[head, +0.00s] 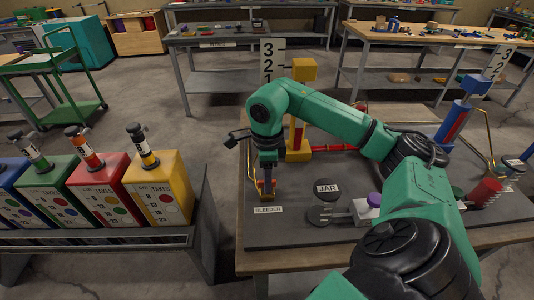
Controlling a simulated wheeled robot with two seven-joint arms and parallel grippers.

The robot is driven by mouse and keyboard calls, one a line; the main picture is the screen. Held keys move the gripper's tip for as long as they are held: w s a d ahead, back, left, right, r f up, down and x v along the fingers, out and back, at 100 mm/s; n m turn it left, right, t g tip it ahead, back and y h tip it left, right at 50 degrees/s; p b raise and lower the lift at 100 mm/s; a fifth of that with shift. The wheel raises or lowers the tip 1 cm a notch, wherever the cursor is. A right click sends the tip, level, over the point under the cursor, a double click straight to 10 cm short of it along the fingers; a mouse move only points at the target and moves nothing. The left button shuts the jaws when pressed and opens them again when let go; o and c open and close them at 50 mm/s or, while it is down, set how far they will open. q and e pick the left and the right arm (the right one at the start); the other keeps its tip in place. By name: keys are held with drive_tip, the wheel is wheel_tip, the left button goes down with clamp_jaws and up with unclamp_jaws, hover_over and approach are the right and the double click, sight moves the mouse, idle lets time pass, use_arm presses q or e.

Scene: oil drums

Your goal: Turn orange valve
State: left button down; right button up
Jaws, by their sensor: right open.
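My right arm reaches across the dark panel (300,222) from the lower right. Its gripper (265,186) points down at the panel's left side, just above the "BLEEDER" label. A small orange-yellow fitting (264,194) shows at the fingertips, partly hidden by them; I take it for the orange valve. The open fingers are beside or around this fitting; I cannot tell whether they touch it. A thin copper pipe (248,155) rises left of the gripper. My left gripper is not in view.
A yellow post (302,75) with a numbered scale stands behind my right forearm. A blue-and-red post (455,118) stands right. A "JAR" label (327,188) and a purple-capped block (369,207) lie between gripper and arm. Coloured canisters (158,188) stand on a left rack.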

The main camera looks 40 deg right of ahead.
drive_tip(key=shift+f, duration=0.1)
clamp_jaws()
